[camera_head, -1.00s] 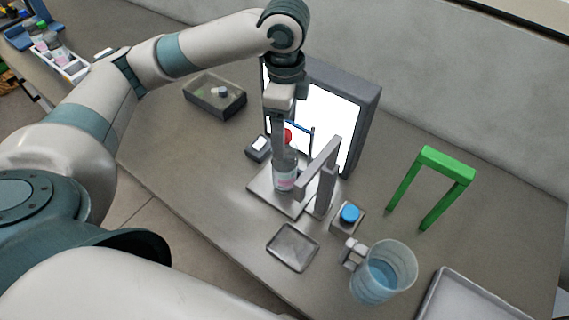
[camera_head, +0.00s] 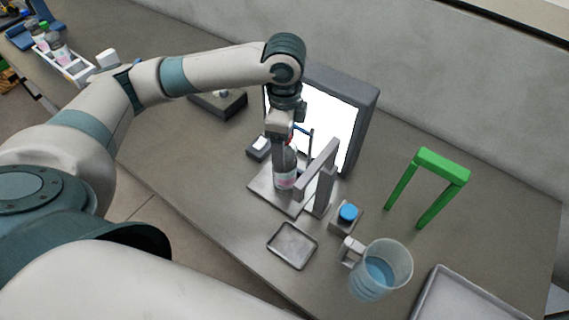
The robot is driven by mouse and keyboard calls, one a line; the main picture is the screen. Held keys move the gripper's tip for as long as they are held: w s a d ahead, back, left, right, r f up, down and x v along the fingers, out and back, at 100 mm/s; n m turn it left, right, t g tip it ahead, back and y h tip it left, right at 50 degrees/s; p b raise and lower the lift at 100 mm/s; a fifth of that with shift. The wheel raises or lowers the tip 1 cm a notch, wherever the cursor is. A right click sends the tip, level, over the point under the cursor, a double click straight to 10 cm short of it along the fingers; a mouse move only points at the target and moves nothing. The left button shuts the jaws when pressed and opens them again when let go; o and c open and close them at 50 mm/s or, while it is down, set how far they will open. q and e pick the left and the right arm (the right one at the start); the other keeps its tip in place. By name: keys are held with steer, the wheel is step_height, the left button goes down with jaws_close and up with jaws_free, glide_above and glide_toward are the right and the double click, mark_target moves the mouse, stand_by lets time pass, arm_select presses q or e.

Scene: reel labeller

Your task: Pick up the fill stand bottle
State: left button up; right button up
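The fill stand bottle (camera_head: 286,179) is clear with a pink and white label and stands upright on the stand's pale plate (camera_head: 291,206). A grey upright with an arm (camera_head: 325,185) rises beside it. My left gripper (camera_head: 281,154) points down at the bottle's top, in front of its neck. It hides most of the red cap, and I cannot tell whether its fingers are closed on the bottle. My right gripper is not in view.
A lit white panel (camera_head: 335,125) stands behind the bottle. A blue-topped button box (camera_head: 346,217), a jug of blue liquid (camera_head: 381,271), an empty shallow tray (camera_head: 292,246) and a green arch (camera_head: 442,166) stand to the right and front.

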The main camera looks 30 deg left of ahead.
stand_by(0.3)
arm_select(q)
jaws_close()
steer(key=shift+r, duration=0.1)
steer(key=shift+w+r, duration=0.1)
steer(key=shift+r, duration=0.35)
step_height(320, 180, up, 8)
steer(key=shift+r+b, duration=0.1)
steer(key=shift+b, duration=1.05)
steer(key=shift+r, duration=0.4)
